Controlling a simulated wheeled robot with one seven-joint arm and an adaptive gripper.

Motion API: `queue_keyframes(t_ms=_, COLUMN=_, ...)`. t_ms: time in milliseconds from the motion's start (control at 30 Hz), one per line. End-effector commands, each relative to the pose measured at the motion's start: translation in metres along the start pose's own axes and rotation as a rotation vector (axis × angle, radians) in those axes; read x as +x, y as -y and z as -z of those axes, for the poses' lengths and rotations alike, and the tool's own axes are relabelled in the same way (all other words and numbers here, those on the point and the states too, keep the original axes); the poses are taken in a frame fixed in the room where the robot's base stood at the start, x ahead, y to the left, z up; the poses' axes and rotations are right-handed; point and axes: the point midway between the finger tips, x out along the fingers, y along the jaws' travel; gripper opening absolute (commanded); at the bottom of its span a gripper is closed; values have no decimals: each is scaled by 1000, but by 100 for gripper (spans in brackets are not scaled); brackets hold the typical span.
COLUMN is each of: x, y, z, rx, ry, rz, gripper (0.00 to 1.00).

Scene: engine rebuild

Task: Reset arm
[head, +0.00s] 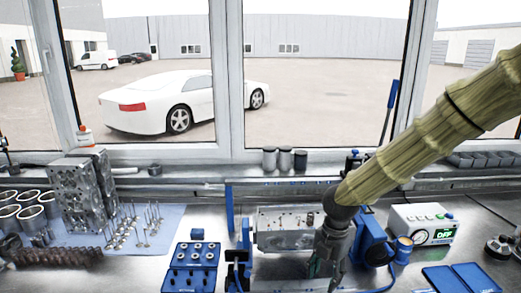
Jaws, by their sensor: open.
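My gripper (325,264) is at the lower middle of the head view, at the end of my arm, which comes in from the upper right. It points down over the workbench and is open, with nothing visible between its fingers. It is in front of a grey metal block (287,240) in a blue fixture (371,238) and hides part of both. I cannot tell whether it touches either one.
A blue tray (188,282) with small round parts stands left of the fixture. A control box (421,225) reading "OFF" is at right. Windows are behind the bench.

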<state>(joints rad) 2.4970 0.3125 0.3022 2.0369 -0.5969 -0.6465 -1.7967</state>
Motion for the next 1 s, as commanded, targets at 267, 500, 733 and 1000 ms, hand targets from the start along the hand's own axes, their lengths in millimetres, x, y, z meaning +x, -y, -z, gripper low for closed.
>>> queue_keyframes(t_ms=267, x=105, y=23, z=34, rx=336, ry=-82, rz=-17, gripper=49)
queue_keyframes(t_ms=500, x=233, y=58, z=71, rx=834, ry=-158, rz=-3, gripper=49)
queue_keyframes(t_ms=733, x=331, y=114, z=109, rx=1325, ry=-164, rz=21, gripper=49)
queue_keyframes(t_ms=1000, x=421, y=196, z=145, rx=1885, ry=-87, rz=23, gripper=49)
